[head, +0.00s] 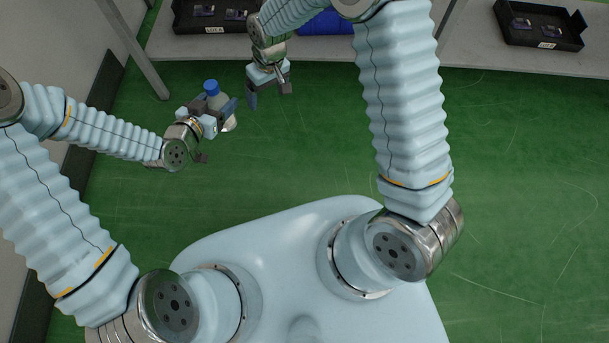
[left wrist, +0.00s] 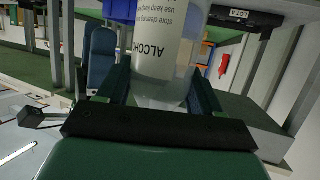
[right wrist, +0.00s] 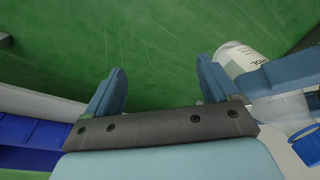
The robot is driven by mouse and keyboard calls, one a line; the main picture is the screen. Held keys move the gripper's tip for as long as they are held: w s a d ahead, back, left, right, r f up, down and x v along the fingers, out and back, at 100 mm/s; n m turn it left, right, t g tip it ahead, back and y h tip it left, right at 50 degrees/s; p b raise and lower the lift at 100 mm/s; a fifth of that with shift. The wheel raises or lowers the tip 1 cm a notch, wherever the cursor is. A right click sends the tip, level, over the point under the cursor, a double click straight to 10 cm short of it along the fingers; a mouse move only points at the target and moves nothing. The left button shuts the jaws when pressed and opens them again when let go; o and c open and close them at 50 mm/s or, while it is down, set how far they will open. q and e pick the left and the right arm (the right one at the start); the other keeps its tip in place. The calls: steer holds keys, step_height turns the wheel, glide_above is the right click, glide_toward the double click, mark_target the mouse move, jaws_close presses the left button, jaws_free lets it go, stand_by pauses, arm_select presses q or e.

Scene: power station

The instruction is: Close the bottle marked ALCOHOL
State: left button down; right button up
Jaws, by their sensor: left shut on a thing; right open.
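The white ALCOHOL bottle (head: 228,125) with a blue cap (head: 211,87) is in my left gripper (head: 218,106), held above the green floor. In the left wrist view its label (left wrist: 160,45) reads ALCOHOL between the fingers; the cap is out of that view. In the right wrist view the bottle (right wrist: 238,57) lies behind a finger of my left gripper, with the blue ridged cap (right wrist: 308,146) at the right edge. I cannot tell how tightly the cap sits. My right gripper (head: 268,94) is open and empty, beside the bottle to its right.
A grey bench (head: 470,52) runs along the back. On it are a black tray (head: 240,27) marked as a lot, a blue bin (head: 326,24), and another black tray (head: 540,38) at the right. A table leg (head: 133,50) stands left of the bottle. The floor to the right is clear.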

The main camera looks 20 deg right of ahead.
steer(key=s+d+f+m+y, duration=0.1)
steer(key=s+f+m, duration=0.2)
steer(key=s+f, duration=0.4)
steer(key=s+d+f+m+y, duration=0.1)
steer(key=s+d+f+m, duration=0.1)
steer(key=s+f, duration=0.6)
steer(key=s, duration=0.5)
steer(key=shift+s+d+m+t+y, duration=0.25)
steer(key=shift+d+m+t+y, duration=0.05)
steer(key=shift+m, duration=0.1)
arm_select(q)
steer(key=a+f+n+t+y, duration=0.3)
steer(key=a+n+y, duration=0.5)
steer(key=a, duration=0.7)
steer(key=shift+w+a+y, duration=0.35)
steer(key=shift+a+y, duration=0.05)
steer(key=shift+y, duration=0.1)
